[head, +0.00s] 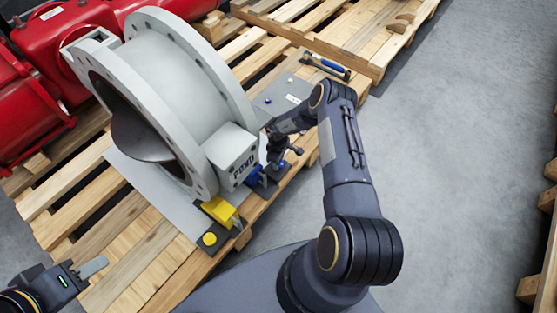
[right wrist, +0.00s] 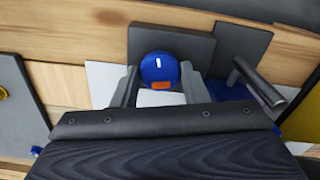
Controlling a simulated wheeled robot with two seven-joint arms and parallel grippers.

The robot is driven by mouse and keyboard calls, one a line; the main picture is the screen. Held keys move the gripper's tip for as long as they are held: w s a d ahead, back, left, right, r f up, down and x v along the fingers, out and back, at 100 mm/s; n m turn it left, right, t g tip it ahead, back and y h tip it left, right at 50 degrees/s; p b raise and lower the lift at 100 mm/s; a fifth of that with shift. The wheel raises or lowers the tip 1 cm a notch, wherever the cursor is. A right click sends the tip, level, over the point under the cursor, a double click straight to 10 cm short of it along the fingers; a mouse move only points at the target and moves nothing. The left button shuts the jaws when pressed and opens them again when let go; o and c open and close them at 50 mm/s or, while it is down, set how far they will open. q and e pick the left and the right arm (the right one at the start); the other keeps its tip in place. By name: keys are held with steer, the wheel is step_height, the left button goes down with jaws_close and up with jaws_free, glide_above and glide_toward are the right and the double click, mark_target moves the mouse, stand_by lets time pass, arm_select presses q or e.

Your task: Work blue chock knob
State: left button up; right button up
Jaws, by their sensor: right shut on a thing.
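The blue chock knob (right wrist: 158,67) is round, with a white mark on its face and an orange patch at its lower edge. In the right wrist view it sits between the two fingers of my right gripper (right wrist: 158,84), which is shut on it. In the head view my right gripper (head: 278,150) is at the blue part (head: 260,178) beside the valve's box, and the arm partly hides this spot. My left gripper (head: 84,270) is at the lower left of the head view, away from the valve. Its finger gap is not clear.
A large grey flanged valve (head: 190,85) stands on a wooden pallet (head: 125,235). A yellow block (head: 220,211) is near its front. A tool with a blue handle (head: 326,66) lies behind my right arm. Red machinery (head: 75,30) is at upper left. Open floor (head: 460,130) is at right.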

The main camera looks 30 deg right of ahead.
steer(key=shift+m, duration=0.3)
stand_by(0.4)
steer(key=o, duration=1)
step_height(320, 180, up, 8)
steer(key=p, duration=0.2)
steer(key=shift+f+p, duration=0.1)
steer(key=shift+p, duration=0.3)
